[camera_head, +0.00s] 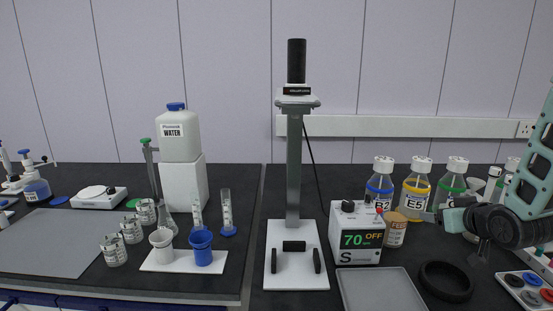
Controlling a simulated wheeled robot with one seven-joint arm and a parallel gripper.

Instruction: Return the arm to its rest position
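My arm shows at the right edge as a pale green link and a dark rounded wrist part. My gripper (478,248) is partly in view near the right side, above the bench and in front of the bottles. Its fingers are small and hard to make out, so I cannot tell whether it is open or shut. I see nothing clearly held in it.
Bottles labelled B2 (379,186), E5 (414,193) and a green-ringed one (453,185) stand behind a control box (357,235). A grey tray (380,290), black ring (446,281) and stand (293,180) are nearby. Several cups and cylinders stand left.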

